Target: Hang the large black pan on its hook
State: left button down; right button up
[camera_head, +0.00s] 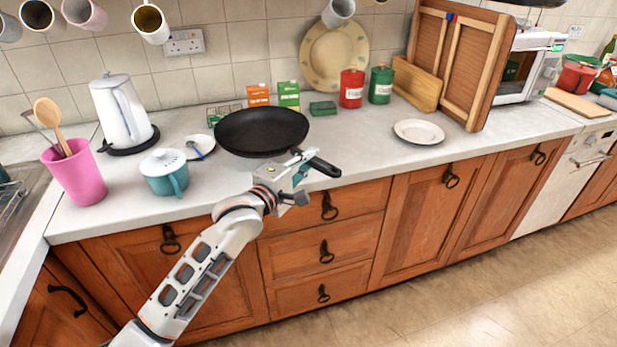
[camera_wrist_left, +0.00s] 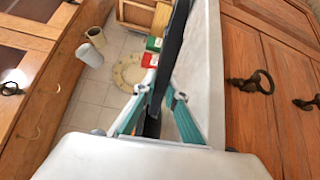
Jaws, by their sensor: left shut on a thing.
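The large black pan (camera_head: 262,131) is in the middle of the head view, at the worktop, with its open side up and its handle (camera_head: 322,167) towards the front right. I cannot tell whether its base touches the worktop. My left gripper (camera_head: 304,168) is at the front edge of the worktop, shut on the pan's handle. In the left wrist view the pan (camera_wrist_left: 176,42) shows edge-on as a dark strip, with its handle between the teal fingers of my gripper (camera_wrist_left: 155,98). The pan's hook is not clearly visible. My right gripper is not in view.
A white kettle (camera_head: 117,108), teal pot (camera_head: 164,172) and pink utensil pot (camera_head: 75,172) stand left. Red (camera_head: 351,88) and green (camera_head: 381,84) canisters stand behind, right of the pan. A white plate (camera_head: 419,132) lies right. Mugs (camera_head: 150,22) hang above. Worktop is clear between pan and plate.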

pick_arm(q)
jog(key=shift+f+b, duration=0.4)
jog(key=shift+f, duration=1.75)
jog(key=c, duration=2.4)
grip_release()
jog(key=shift+f, duration=0.3)
jog(key=o, duration=0.3)
jog(key=shift+r, duration=0.1)
